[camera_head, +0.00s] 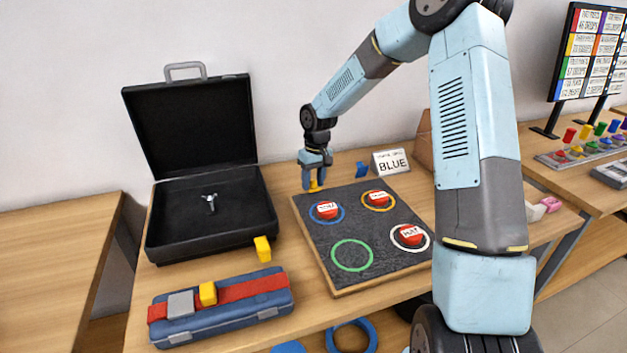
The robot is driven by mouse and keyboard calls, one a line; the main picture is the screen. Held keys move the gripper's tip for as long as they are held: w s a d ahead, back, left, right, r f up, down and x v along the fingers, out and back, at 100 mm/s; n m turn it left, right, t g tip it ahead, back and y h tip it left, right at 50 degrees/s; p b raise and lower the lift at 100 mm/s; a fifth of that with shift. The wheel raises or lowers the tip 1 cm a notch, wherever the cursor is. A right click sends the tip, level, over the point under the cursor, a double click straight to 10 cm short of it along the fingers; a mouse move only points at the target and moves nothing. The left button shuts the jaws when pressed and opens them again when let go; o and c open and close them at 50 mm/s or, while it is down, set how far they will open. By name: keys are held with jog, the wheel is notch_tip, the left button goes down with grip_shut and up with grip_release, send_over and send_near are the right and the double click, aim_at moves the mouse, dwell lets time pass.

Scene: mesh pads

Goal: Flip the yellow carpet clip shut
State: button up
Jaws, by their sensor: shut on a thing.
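The yellow carpet clip (315,186) is at the far left edge of the dark grey mat (318,262), and only a small part of it shows beneath my gripper. My gripper (313,184) points down and is shut on the yellow clip. The fingers cover most of the clip, so its flap angle cannot be told. A blue clip (361,169) stands farther right along the mat's back edge.
The mat bears coloured rings and several red labelled pucks. A sign reading BLUE (390,161) stands behind it. An open black case (165,240) is at left. A blue case (250,305) with a red strap lies in front. My arm crosses the right side.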

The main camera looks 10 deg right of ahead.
jog(key=shift+s+d+f+t+y, duration=0.2)
jog(key=shift+s+f+t, duration=0.1)
jog(key=shift+t, duration=0.6)
jog(key=shift+s+d+f+t+y, duration=0.1)
jog(key=shift+s+f+t+y, duration=0.15)
jog(key=shift+t, duration=0.65)
jog(key=shift+s, duration=0.1)
jog(key=o, duration=0.7)
jog(key=shift+a+r, duration=0.1)
jog(key=v, duration=1.3)
jog(key=shift+s+r, duration=0.1)
jog(key=shift+r, duration=0.15)
